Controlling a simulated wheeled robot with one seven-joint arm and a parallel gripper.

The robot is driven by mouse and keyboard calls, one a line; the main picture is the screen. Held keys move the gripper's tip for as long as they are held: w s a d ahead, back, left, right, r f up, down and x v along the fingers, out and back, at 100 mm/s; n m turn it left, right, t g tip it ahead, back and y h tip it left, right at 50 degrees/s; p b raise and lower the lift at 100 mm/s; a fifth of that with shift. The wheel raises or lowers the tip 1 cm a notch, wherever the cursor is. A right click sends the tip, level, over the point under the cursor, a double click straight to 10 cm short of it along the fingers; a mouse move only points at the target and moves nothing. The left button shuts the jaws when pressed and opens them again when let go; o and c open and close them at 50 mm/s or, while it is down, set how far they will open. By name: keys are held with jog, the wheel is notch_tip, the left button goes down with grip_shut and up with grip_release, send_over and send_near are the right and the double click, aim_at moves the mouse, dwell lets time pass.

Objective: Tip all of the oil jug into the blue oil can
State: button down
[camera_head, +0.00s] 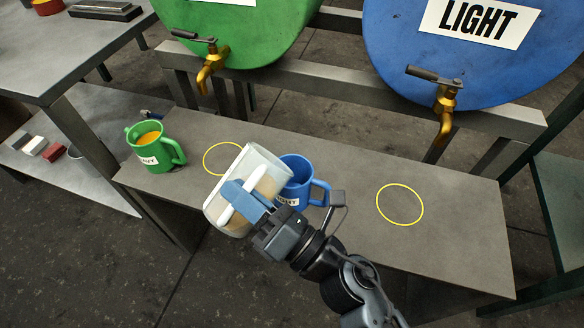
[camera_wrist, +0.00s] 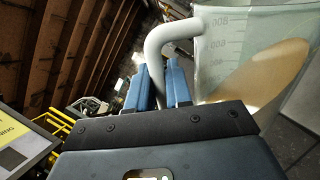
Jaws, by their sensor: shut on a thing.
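The oil jug (camera_head: 272,163) is a translucent measuring jug with a white handle. My gripper (camera_head: 246,198) is shut on its handle and holds it tilted at the left of the blue oil can. In the wrist view the jug (camera_wrist: 225,75) shows graduation marks and tan oil (camera_wrist: 265,85) lying slanted inside. The blue oil can (camera_head: 294,180) is a mug-like can with a handle and a partly hidden white label. It stands on the bench, partly hidden behind the jug. I cannot tell whether oil is flowing between them.
A green can (camera_head: 150,150) with orange-yellow contents stands at the left of the grey bench (camera_head: 340,238). Yellow rings (camera_head: 400,205) mark the bench top. Green and blue drums (camera_head: 465,75) with brass taps (camera_head: 446,105) stand behind. The bench's right side is clear.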

aim_at(253, 177)
jog(key=shift+w+d+r+m+t, duration=0.2)
jog(key=shift+w+d+m+t, duration=0.2)
jog(key=shift+m, duration=0.6)
jog(key=shift+d+r+m, duration=0.15)
jog(key=shift+r+m, duration=0.05)
jog(key=shift+m, duration=0.1)
jog(key=shift+w+d+r+m+t+h+p, duration=0.4)
jog(key=shift+r+m+t+p, duration=0.2)
jog(key=shift+m, duration=0.3)
jog(key=shift+w+d+r+m+t+p, duration=0.35)
jog(key=shift+w+d+m+p, duration=0.1)
jog(key=shift+d+m, duration=0.15)
jog(key=shift+w+d+r+m+t+p, duration=0.3)
jog(key=shift+w+d+m+p, duration=0.15)
jog(key=shift+m, duration=0.15)
dwell(0.9)
